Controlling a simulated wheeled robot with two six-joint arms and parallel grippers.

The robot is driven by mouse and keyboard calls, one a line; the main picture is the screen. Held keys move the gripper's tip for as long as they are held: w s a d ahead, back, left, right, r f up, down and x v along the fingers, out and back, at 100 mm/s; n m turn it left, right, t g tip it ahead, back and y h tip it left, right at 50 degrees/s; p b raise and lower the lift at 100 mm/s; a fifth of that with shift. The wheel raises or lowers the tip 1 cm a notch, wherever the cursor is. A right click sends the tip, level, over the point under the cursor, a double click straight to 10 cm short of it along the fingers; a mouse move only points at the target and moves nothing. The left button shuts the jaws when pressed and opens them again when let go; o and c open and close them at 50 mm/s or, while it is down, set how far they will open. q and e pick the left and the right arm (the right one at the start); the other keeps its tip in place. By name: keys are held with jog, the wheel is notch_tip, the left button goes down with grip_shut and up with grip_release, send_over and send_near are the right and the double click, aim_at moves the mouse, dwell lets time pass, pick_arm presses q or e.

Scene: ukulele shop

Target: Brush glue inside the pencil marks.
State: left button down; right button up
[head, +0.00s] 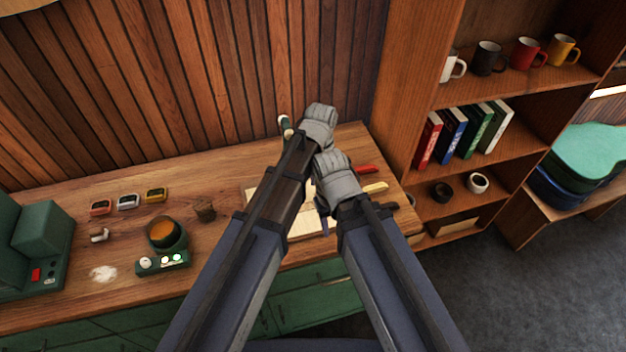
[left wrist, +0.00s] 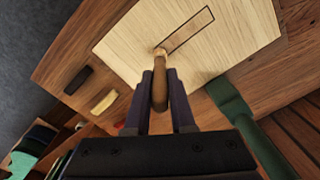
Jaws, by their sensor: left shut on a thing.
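The pale wooden board (head: 252,198) lies on the workbench and is partly covered by my arms. In the left wrist view the board (left wrist: 125,45) carries a narrow pencilled rectangle (left wrist: 188,30). My left gripper (left wrist: 160,78) is shut on the glue brush (left wrist: 160,92), whose wooden handle sits between its fingers. The brush tip is at the near end of the rectangle; whether it touches the board is unclear. The pencil marks are hidden in the head view. A pot of amber glue (head: 163,232) stands on a green warmer (head: 163,262). My right gripper cannot be made out.
A bookcase (head: 420,110) borders the bench's right.

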pick_arm(q)
jog(key=shift+r, duration=0.1)
jog(key=shift+s+a, duration=0.25)
jog(key=shift+a, duration=0.65)
jog(key=shift+s+a, duration=0.25)
jog(key=shift+a, duration=0.75)
jog(key=shift+s+a, duration=0.3)
jog(key=shift+a, duration=0.6)
jog(key=shift+s+a, duration=0.25)
jog(key=shift+a, duration=0.7)
jog(key=a, duration=0.1)
jog(key=s+a, duration=0.1)
jog(key=a, duration=0.1)
jog(key=shift+a, duration=0.2)
